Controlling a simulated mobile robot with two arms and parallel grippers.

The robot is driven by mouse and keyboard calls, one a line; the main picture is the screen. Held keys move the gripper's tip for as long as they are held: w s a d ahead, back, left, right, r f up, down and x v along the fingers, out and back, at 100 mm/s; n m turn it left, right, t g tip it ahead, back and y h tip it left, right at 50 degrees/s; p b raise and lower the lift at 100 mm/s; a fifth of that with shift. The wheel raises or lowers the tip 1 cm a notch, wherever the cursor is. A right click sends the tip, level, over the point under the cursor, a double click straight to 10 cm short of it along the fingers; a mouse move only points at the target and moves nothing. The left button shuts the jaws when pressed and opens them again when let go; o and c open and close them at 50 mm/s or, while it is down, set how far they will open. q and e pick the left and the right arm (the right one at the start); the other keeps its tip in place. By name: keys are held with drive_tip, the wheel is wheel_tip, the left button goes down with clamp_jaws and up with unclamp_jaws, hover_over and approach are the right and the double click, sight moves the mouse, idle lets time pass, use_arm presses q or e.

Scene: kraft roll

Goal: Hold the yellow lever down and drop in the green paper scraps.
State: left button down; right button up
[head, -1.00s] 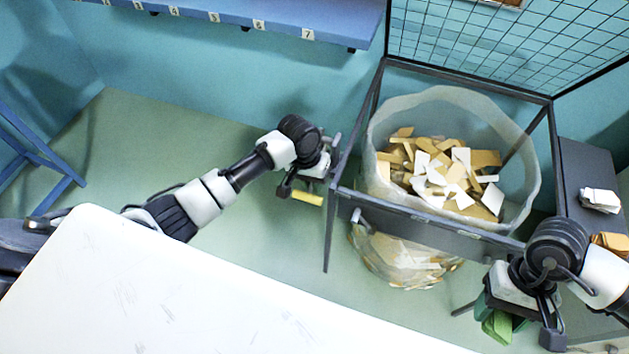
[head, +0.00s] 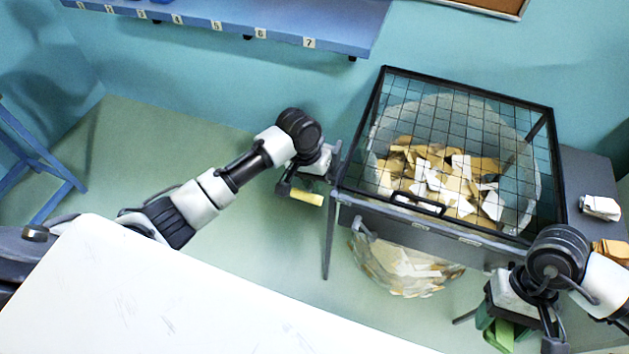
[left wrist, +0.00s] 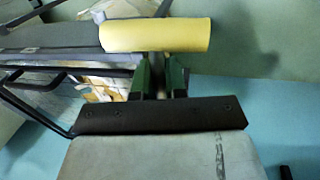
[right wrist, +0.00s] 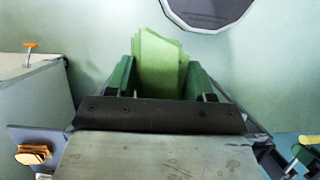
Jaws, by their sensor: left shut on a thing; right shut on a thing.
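My left gripper (head: 296,184) is shut on the yellow lever (head: 306,198) at the left side of the bin frame; in the left wrist view the lever (left wrist: 155,33) lies across the fingertips. The black mesh lid (head: 455,150) lies shut over the bin frame. Under it, a clear bag (head: 527,185) holds brown and white paper scraps (head: 440,175). My right gripper (head: 497,318) is shut on the green paper scraps (head: 502,336), in front of the bin's right corner and outside it. The right wrist view shows the green scraps (right wrist: 158,62) upright between the fingers.
A grey side stand (head: 583,180) right of the bin carries a white stack (head: 600,208) and an orange-brown stack (head: 610,250). A white table (head: 160,290) fills the front left. A blue numbered shelf (head: 340,20) is on the wall. Open floor lies left of the bin.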

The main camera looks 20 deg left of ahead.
use_arm(q)
drive_tip(key=shift+w+a+r, duration=0.2)
drive_tip(key=shift+w+a, duration=0.05)
drive_tip(key=shift+a, duration=0.1)
drive_tip(key=c, duration=1.5)
unclamp_jaws()
drive_tip(key=o, duration=0.4)
drive_tip(key=shift+s+a+f, duration=0.1)
use_arm(e)
drive_tip(key=shift+a+r, duration=0.1)
drive_tip(key=shift+a, duration=0.15)
drive_tip(key=shift+d, duration=0.1)
use_arm(q)
drive_tip(key=shift+d+r, duration=0.2)
drive_tip(key=shift+r, duration=0.05)
wheel_tip(320, 180, up, 11)
drive_tip(key=a, duration=0.2)
drive_tip(key=shift+a+r, duration=0.15)
drive_tip(key=shift+a, duration=0.15)
